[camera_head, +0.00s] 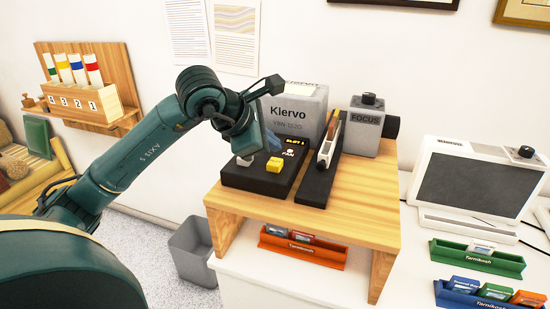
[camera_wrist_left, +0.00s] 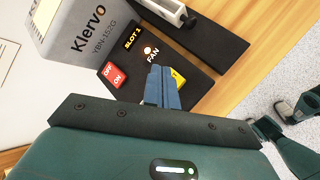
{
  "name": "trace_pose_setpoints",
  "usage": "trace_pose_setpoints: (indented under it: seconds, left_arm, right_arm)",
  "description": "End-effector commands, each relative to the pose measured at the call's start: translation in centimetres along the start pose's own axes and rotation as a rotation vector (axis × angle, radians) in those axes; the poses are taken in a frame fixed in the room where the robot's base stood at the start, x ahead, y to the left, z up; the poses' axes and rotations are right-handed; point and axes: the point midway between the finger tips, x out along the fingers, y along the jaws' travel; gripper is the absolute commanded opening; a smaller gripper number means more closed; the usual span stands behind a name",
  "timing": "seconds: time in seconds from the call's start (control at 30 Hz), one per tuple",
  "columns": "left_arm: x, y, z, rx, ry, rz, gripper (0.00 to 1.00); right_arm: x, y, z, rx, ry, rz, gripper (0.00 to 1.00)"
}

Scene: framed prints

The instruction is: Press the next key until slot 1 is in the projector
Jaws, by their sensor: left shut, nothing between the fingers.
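The grey Klervo projector (camera_head: 296,112) stands on a wooden stand, with its black control panel (camera_head: 262,181) in front. The small display reads SLOT 1 (camera_head: 294,141) in yellow, and it also reads SLOT 1 in the left wrist view (camera_wrist_left: 133,38). A yellow key (camera_head: 274,165) sits on the panel, with a pale key (camera_head: 245,160) to its left. My left gripper (camera_wrist_left: 161,88) is shut and empty, its fingertips over or beside the yellow key (camera_wrist_left: 179,77), which they partly hide. I cannot tell whether they touch it. My right gripper is out of view.
A red OFF/ON switch (camera_wrist_left: 114,74) and a lit FAN lamp (camera_wrist_left: 147,49) are on the panel. A black slide track (camera_head: 316,184) runs beside it. The grey FOCUS block (camera_head: 366,128) stands to the right. An orange slide tray (camera_head: 303,250) lies under the stand.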

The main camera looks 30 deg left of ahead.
Motion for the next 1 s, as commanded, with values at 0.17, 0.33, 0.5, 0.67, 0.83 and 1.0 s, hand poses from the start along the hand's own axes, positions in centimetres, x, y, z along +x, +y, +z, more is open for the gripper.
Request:
trace_pose_setpoints:
  seconds: [0.17, 0.33, 0.5, 0.67, 0.83, 1.0]
  left_arm:
    - [-1.6, 1.2, 1.2, 0.000, 0.000, 0.002, 0.00]
    - [-2.7, 2.0, 2.0, -0.001, 0.000, 0.000, 0.00]
    - [-2.9, 2.1, 2.1, -0.001, 0.000, -0.001, 0.00]
    - [-2.8, 2.1, 2.0, -0.001, 0.000, 0.000, 0.00]
    - [-2.8, 2.1, 2.0, -0.001, 0.000, 0.000, 0.00]
    - [-2.8, 2.1, 2.1, -0.001, 0.000, 0.000, 0.00]
  right_arm:
    - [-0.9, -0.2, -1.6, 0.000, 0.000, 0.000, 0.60]
    - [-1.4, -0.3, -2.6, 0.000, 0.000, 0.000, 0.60]
    - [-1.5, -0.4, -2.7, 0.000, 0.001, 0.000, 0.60]
    - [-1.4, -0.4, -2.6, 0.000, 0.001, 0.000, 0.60]
    - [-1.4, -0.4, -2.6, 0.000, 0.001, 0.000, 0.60]
    - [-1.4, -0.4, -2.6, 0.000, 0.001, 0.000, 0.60]
